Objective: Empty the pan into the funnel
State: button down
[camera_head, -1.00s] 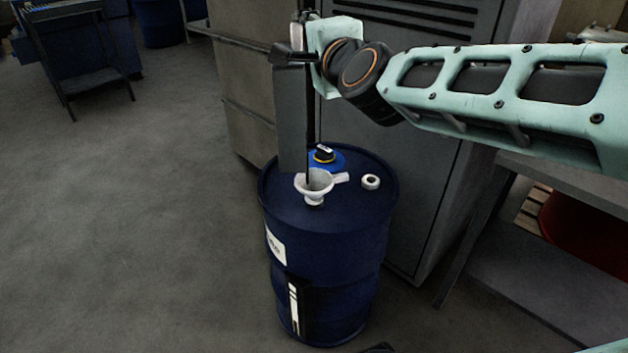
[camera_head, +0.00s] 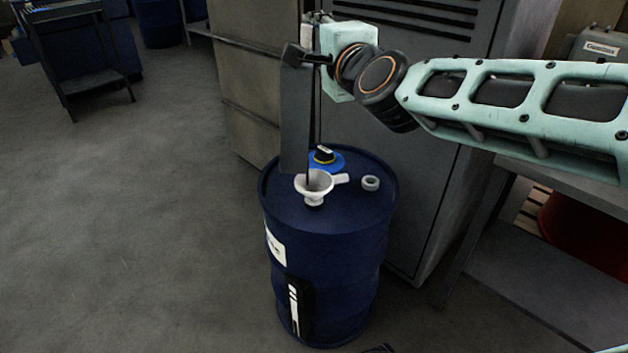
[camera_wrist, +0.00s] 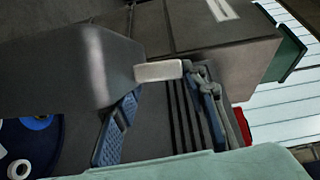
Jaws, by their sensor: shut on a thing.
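My gripper (camera_head: 307,57) is shut on the pan's pale handle (camera_wrist: 158,71), above the drum. The dark grey pan (camera_head: 297,120) is tipped steeply, nearly on edge, with its lower end just above the funnel. It fills the upper left of the wrist view (camera_wrist: 62,65). The white funnel (camera_head: 314,187) stands upright on top of the blue drum (camera_head: 327,240), with its side grip pointing right. A thin dark line runs from the pan's lower edge into the funnel mouth; I cannot tell for sure that it is liquid. The pan's inside is hidden.
A blue and black cap (camera_head: 324,157) and a white ring (camera_head: 371,183) are on the drum top. A grey cabinet (camera_head: 400,130) stands close behind the drum, and a bench (camera_head: 530,270) is at right. The floor (camera_head: 130,220) at left is clear.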

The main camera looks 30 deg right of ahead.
jog(key=shift+d, duration=0.1)
jog(key=shift+s+d+m, duration=0.35)
jog(key=shift+d+m, duration=0.05)
jog(key=shift+d, duration=0.4)
jog(key=shift+s+d+f+m+t, duration=0.15)
jog(key=shift+s+d+m+t, duration=0.2)
jog(key=shift+d, duration=0.25)
dwell(3.7)
jog(key=a, duration=0.1)
jog(key=w+a+n+p, duration=0.1)
jog(key=a, duration=0.1)
jog(key=w+a+n+g+p, duration=0.1)
jog(key=shift+w+a+r, duration=0.15)
jog(key=shift+a+r, duration=0.15)
jog(key=shift+w+a+f+n, duration=0.15)
jog(key=shift+a+n, duration=0.1)
jog(key=shift+a, duration=0.2)
